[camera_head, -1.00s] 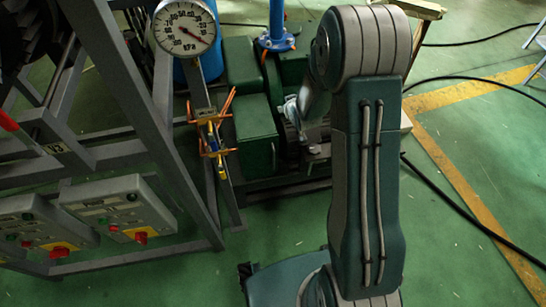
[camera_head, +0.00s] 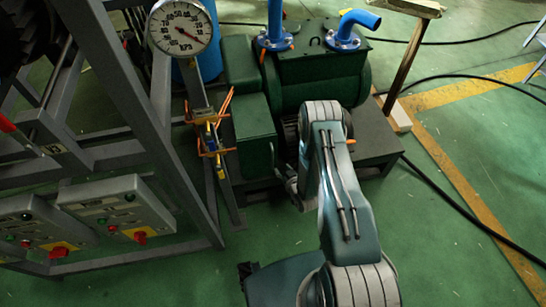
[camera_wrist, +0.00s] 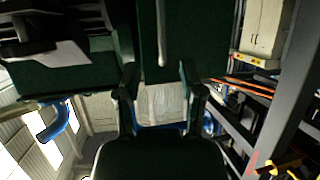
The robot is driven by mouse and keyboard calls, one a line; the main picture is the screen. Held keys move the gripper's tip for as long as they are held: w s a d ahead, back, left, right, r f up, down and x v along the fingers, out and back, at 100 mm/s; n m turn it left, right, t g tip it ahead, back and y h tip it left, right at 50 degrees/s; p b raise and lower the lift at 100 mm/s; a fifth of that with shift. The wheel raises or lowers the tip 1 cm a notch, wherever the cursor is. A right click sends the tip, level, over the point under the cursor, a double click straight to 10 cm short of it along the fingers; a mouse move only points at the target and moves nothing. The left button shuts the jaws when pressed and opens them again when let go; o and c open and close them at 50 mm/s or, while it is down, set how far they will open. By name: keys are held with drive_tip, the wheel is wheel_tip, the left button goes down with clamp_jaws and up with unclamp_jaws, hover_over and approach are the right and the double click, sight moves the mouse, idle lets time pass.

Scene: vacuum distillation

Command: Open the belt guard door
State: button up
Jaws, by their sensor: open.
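The dark green belt guard (camera_head: 254,118) is a box on the left side of the green pump in the head view. Its side face (camera_head: 258,158) points toward the front. In the wrist view a dark green panel (camera_wrist: 176,55) fills the top middle, with a thin pale upright bar (camera_wrist: 162,32) on it, which looks like a handle. My gripper (camera_wrist: 158,72) is open, its two fingers apart below the bar, with nothing seen between them. In the head view my arm hides most of the gripper, low beside the guard. I cannot tell whether the fingers touch the panel.
The green pump (camera_head: 320,80) with blue pipes stands behind my arm. A grey steel frame (camera_head: 180,165) with control boxes (camera_head: 118,208) and a pressure gauge (camera_head: 181,27) stands left. An orange-clamped post (camera_head: 213,140) is close to the guard. Green floor at right is open, crossed by a black cable (camera_head: 470,215).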

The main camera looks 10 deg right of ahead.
drive_tip(key=x, duration=1)
drive_tip(key=shift+w+a+f, duration=0.1)
drive_tip(key=shift+a, duration=0.05)
clamp_jaws()
